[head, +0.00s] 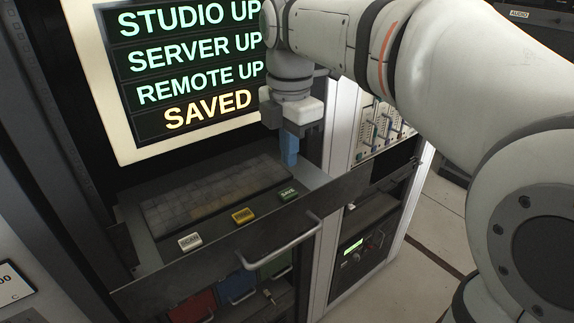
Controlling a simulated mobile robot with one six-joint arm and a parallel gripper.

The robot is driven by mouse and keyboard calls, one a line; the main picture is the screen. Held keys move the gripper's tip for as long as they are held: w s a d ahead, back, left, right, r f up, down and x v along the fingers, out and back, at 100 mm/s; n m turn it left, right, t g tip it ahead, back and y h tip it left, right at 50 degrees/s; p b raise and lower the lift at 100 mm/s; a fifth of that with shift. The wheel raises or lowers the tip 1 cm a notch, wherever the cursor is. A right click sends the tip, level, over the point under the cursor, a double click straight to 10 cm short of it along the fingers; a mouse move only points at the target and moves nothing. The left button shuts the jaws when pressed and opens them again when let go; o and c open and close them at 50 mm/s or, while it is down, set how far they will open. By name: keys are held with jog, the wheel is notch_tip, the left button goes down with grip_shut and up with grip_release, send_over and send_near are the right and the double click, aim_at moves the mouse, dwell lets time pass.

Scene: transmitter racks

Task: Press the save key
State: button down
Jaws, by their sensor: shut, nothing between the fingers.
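A gap shows between the tips and the key. The screen (190,75) behind reads "STUDIO UP", "SERVER UP", "REMOTE UP" in pale green and "SAVED" in yellow.
A yellow key (243,216) and a white key (190,241) sit left of the green one. A keyboard (215,195) lies behind them. A metal handle (282,250) juts from the drawer front. A rack with sliders (375,125) stands right.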

notch_tip(320, 180, up, 6)
jog(key=shift+f, duration=0.1)
jog(key=shift+s, duration=0.1)
dwell(0.7)
